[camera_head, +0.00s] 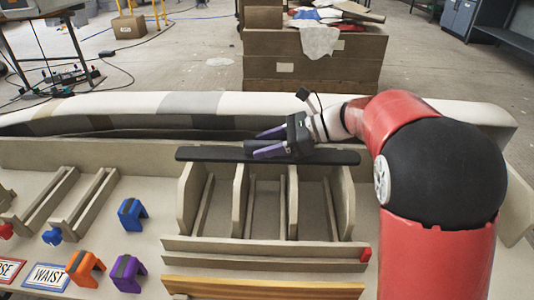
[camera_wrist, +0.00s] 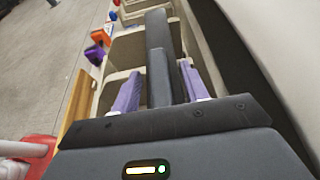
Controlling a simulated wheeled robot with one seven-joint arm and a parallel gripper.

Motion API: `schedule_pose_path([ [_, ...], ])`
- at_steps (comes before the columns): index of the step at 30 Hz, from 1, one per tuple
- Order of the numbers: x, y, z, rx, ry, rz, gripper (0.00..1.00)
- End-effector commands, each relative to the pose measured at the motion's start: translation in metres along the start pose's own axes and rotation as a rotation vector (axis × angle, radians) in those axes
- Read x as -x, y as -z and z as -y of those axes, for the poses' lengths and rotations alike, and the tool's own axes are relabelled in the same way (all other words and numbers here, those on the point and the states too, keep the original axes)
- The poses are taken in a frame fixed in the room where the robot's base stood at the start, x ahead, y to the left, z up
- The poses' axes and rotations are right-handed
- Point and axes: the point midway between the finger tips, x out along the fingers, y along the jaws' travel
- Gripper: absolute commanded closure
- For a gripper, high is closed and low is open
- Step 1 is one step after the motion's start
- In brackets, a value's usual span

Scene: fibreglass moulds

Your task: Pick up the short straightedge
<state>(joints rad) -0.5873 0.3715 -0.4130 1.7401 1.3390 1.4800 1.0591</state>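A long, flat, dark bar (camera_head: 215,154) lies level across the tops of the upright dividers of a beige rack. It is the most straightedge-like thing near my gripper, but no label shows its name. My gripper (camera_head: 268,141) is at the bar's middle, with its two purple fingers pointing left along it. In the wrist view, the fingers (camera_wrist: 160,88) are spread apart, and the dark bar (camera_wrist: 156,32) runs away from me between their lines. I cannot tell whether the fingers are at the bar's height or above it. No contact shows.
The beige rack (camera_head: 265,245) has open slots under the bar. A yellowish wooden strip (camera_head: 262,288) lies in front. Blue (camera_head: 132,214), orange (camera_head: 85,268) and purple (camera_head: 127,273) clips stand to the left. A long pale mould (camera_head: 190,104) runs behind the rack.

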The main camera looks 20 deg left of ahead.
Motion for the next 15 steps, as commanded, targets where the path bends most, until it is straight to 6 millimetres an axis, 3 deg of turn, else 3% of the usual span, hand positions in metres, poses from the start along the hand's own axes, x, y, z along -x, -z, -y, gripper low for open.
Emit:
schedule_pose_path([
  [1,0.0001,-0.0001,-0.0001,0.000,0.000,0.000,0.62],
  [9,0.0003,-0.0002,-0.0001,0.000,0.000,0.000,0.98],
  [15,0.0006,-0.0009,-0.0001,0.002,0.000,0.001,1.00],
])
